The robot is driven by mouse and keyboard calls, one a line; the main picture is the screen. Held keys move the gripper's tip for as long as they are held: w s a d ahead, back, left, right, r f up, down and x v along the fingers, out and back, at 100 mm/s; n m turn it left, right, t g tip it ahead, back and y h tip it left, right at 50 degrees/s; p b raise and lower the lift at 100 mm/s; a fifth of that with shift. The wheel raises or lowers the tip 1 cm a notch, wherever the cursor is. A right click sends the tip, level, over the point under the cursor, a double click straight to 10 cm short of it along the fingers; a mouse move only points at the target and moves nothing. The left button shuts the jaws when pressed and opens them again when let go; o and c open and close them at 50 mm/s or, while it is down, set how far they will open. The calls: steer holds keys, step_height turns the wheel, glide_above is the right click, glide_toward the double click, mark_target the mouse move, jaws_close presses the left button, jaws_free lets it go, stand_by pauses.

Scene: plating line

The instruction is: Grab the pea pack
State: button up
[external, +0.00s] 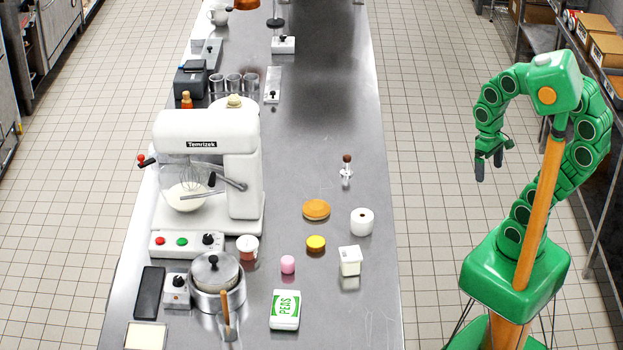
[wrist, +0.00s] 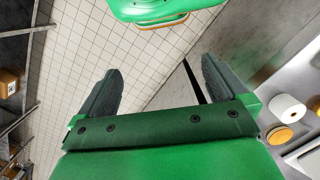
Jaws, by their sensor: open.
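The pea pack (external: 285,310) is a white pack with a green "PEAS" label, lying on the steel counter (external: 340,290) near its front, right of the lidded pot. My gripper (external: 489,168) is off the counter's right side, above the tiled floor, well apart from the pack. In the wrist view my gripper (wrist: 158,90) has its two dark fingers spread with nothing between them. I cannot make out the pea pack in the wrist view.
Near the pack are a pot (external: 216,285), a pink item (external: 288,264), a white tub (external: 350,261), a yellow disc (external: 316,243), a paper roll (external: 362,222) and a bun-like round (external: 316,209). A white mixer (external: 240,170) stands behind. The counter's right strip is mostly clear.

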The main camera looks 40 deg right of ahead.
steer(key=w+a+m+g+y, duration=0.1)
steer(key=w+a+y, duration=0.1)
steer(key=w+a, duration=0.6)
steer(key=w+a+m+g+y, duration=0.15)
steer(key=w+a, duration=0.25)
steer(key=a, duration=0.8)
steer(key=w+a+m+g+y, duration=0.15)
steer(key=w+a, duration=0.35)
steer(key=a, duration=0.6)
steer(key=m+g+y, duration=0.3)
steer(key=m+y, duration=0.2)
glide_toward(286, 300)
steer(key=shift+w+d+r, duration=0.1)
steer(key=shift+d+r, duration=0.25)
steer(key=shift+d, duration=0.45)
steer(key=shift+a+f+m, duration=0.15)
steer(key=shift+a+m, duration=0.15)
steer(key=shift+a, duration=0.1)
steer(key=x, duration=0.6)
steer(key=shift+x, duration=2.95)
steer(key=shift+w+a, duration=0.1)
steer(key=shift+w, duration=0.05)
steer(key=c, duration=1.1)
